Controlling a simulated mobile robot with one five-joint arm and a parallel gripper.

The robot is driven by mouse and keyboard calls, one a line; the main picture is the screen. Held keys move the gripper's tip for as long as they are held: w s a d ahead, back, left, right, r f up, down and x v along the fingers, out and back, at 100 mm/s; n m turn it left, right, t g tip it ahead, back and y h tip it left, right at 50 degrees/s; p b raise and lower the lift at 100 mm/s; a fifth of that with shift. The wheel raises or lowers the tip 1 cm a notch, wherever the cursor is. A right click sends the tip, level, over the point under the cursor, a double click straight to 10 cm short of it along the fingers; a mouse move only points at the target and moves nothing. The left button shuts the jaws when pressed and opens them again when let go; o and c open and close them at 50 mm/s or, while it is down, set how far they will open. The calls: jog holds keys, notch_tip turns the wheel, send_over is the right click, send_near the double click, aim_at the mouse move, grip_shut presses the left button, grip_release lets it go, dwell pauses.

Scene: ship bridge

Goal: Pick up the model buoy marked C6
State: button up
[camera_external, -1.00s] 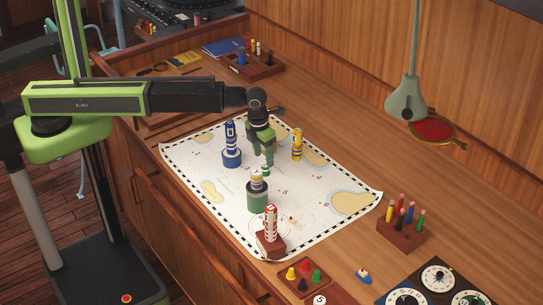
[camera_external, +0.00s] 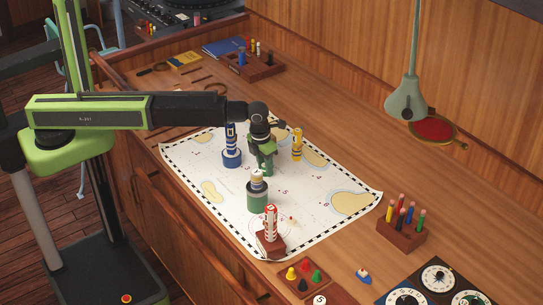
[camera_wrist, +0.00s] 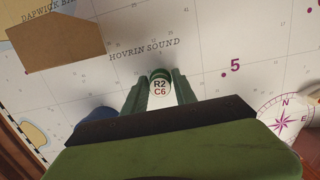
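The model buoy (camera_wrist: 160,86), with a green rim and a white top reading R2 C6, stands between my gripper's fingers in the wrist view. My gripper (camera_external: 267,168) points down at the chart in the external view, with its fingers low around the buoy. The dark green fingers (camera_wrist: 160,97) stand on either side of the buoy, very close to it. Whether they touch it is hard to see. In the external view the fingers mostly hide the buoy.
On the chart (camera_external: 225,205) stand a blue buoy (camera_external: 231,153) close left, a yellow one (camera_external: 297,145) to the right, a green-based one (camera_external: 257,195) in front and a red-white one (camera_external: 271,223) nearer. A pen block (camera_external: 400,236) stands right of the chart.

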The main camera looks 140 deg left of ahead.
grip_shut()
